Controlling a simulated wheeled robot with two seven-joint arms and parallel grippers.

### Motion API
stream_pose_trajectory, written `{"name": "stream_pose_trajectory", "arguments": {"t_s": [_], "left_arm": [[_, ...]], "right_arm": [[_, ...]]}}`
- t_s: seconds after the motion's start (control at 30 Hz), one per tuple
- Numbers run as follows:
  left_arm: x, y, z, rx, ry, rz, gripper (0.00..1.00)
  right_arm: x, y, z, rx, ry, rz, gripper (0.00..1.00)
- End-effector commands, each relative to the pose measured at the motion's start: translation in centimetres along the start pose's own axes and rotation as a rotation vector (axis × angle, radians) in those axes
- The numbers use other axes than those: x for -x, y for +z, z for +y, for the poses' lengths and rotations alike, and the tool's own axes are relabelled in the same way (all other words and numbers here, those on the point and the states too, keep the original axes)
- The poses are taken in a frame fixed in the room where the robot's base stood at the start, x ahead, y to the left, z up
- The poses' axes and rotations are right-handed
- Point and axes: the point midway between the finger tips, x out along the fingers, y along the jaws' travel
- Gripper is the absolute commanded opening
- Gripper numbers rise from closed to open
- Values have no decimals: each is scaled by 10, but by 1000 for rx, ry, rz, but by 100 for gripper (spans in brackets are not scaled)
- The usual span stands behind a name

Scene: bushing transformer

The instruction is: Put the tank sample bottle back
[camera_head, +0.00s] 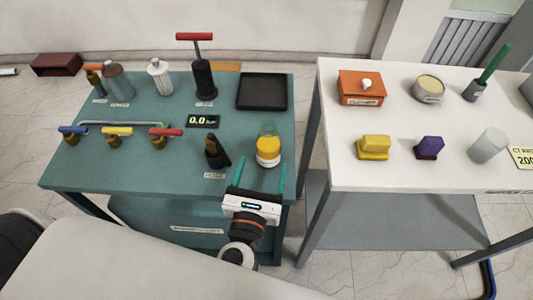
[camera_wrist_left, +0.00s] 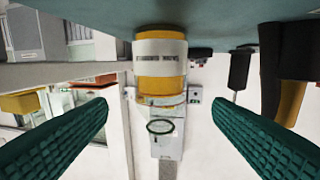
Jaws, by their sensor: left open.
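The sample bottle (camera_head: 268,158) stands on the right front of the green table. It has a yellow body, a white label and a clear greenish top. In the left wrist view the bottle (camera_wrist_left: 160,72) appears upside down, centred just beyond the fingers, its label too small to read. My left gripper (camera_head: 260,170) is open and empty at the table's front edge, its two green fingers pointing at the bottle. In the left wrist view the gripper (camera_wrist_left: 160,118) shows a wide gap between its fingers. I cannot tell whether the fingertips reach beside the bottle. My right gripper is not in view.
A black holstered tool (camera_head: 216,154) stands left of the bottle. A black tray (camera_head: 262,108) lies behind it. Valves with coloured handles (camera_head: 118,131) and a pressure display (camera_head: 203,121) are further left. A white table (camera_head: 350,179) with several items stands to the right across a gap.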

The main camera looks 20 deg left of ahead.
Motion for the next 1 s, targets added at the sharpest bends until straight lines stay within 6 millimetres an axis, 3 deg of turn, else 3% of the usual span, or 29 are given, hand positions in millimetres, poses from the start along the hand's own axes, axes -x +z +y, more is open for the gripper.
{"name": "stream_pose_trajectory", "arguments": {"t_s": [0.1, 0.27, 1.0], "left_arm": [[18, 3, 0, -1, 1, -2, 75], [28, 1, 0, 1, 0, -1, 75], [29, 0, 0, 0, -1, 0, 75]], "right_arm": [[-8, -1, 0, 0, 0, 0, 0], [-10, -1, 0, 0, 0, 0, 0], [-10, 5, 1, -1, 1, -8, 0]]}}
